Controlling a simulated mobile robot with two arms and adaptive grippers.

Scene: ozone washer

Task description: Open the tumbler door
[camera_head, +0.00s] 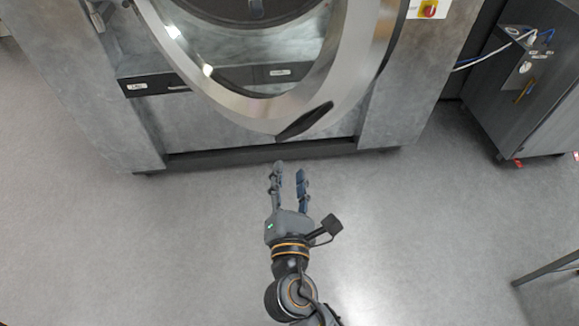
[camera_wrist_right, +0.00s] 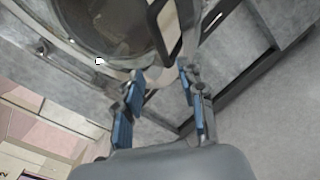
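The tumbler door (camera_head: 245,108) is a large round silver ring at the top of the head view. Machine panels show through its middle, and it seems to stand out from the front; I cannot tell how far it is open. Its black handle (camera_head: 304,122) is at the lower right of the ring. My right gripper (camera_head: 288,174) is open and empty, pointing at the machine, just below the handle in the picture and apart from it. In the right wrist view, the handle (camera_wrist_right: 155,28) shows beyond the spread fingers (camera_wrist_right: 159,76). My left gripper is not in view.
The grey tumbler body (camera_head: 395,115) has a dark base gap along the floor. A dark cabinet (camera_head: 525,90) with cables stands at the right. A table-like leg (camera_head: 545,270) shows at the lower right. The grey floor (camera_head: 150,240) around my right arm is clear.

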